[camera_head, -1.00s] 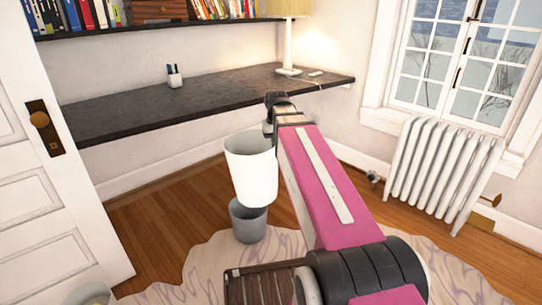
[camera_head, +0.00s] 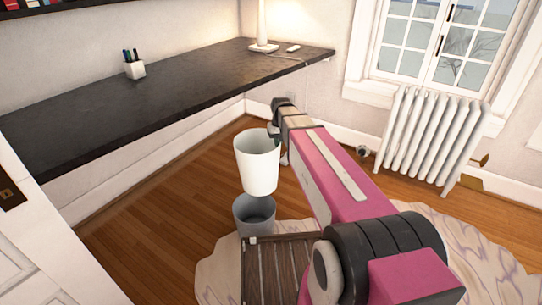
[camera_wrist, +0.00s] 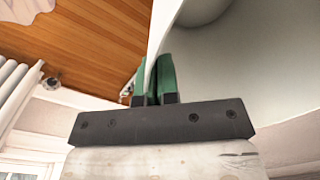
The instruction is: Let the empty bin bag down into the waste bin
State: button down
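The empty bin bag (camera_head: 257,166) is white, open at the top and shaped like a bucket. The grey waste bin (camera_head: 255,217) stands on the floor below. The bag hides part of its far rim, and the bag's bottom appears at or just above the bin's opening; the exact gap cannot be told.
A dark slatted wooden piece (camera_head: 256,275) stands close in front of the bin. A patterned rug (camera_head: 213,272) lies under this area. A long dark desk (camera_head: 130,115) runs along the back wall, and a white radiator (camera_head: 435,140) stands at right. Wood floor at left is clear.

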jog(key=w+a+f, duration=0.2)
jog(key=a+f, duration=0.1)
jog(key=f, duration=0.5)
jog(key=shift+f+n, duration=0.2)
jog(key=shift+n, duration=0.2)
jog(key=shift+a, duration=0.1)
jog(key=shift+f, duration=0.15)
notch_tip(320, 180, down, 22)
dwell(2.0)
jog(key=shift+s, duration=0.1)
jog(key=c, duration=1.3)
grip_release()
jog(key=shift+r, duration=0.2)
jog(key=r, duration=1)
jog(key=shift+d+r, duration=0.35)
